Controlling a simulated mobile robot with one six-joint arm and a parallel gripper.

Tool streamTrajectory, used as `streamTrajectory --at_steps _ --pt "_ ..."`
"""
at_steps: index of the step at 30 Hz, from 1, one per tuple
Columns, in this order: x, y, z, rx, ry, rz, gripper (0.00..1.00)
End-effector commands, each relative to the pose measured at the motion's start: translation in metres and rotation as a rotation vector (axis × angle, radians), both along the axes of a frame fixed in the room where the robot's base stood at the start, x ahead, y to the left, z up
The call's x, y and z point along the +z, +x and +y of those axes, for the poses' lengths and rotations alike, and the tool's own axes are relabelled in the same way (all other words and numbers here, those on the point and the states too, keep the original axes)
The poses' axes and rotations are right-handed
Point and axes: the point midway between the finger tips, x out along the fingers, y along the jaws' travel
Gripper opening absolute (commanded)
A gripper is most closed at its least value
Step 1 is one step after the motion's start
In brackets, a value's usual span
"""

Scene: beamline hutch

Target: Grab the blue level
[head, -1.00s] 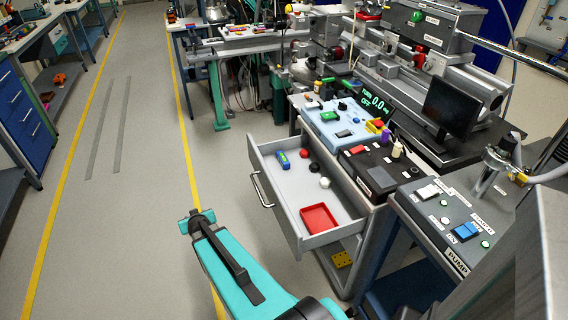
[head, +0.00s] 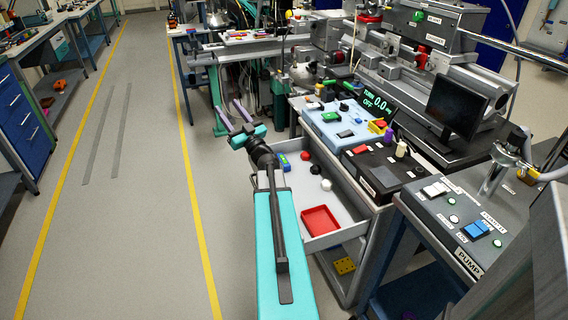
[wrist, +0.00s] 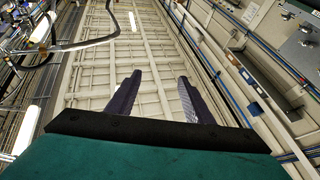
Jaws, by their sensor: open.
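The blue level (head: 284,160) lies in the open grey drawer (head: 341,233), near its far left corner. It is small and blue with a green part, and my arm partly covers it in the head view. My gripper (head: 238,113) is raised beside and in front of the drawer's left end, with its two fingers spread and nothing between them. In the wrist view my gripper (wrist: 158,92) points up at the ceiling, with its fingers apart and empty. The level does not show in the wrist view.
The drawer also holds a red tray (head: 320,220), a red ball-like item (head: 305,155) and a white one (head: 326,184). A control box with a display (head: 378,104) stands above the drawer. A pump panel (head: 465,225) is at the right. The floor at the left (head: 140,210) is clear.

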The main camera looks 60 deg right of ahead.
Motion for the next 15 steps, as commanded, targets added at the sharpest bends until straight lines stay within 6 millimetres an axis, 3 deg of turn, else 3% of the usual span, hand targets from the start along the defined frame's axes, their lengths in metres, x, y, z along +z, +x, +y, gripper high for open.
streamTrajectory --at_steps 6,15 --pt "0.004 -0.031 -0.024 0.012 -0.013 0.044 0.47" --pt "-0.045 -0.066 -0.054 -0.040 0.074 0.214 0.47"
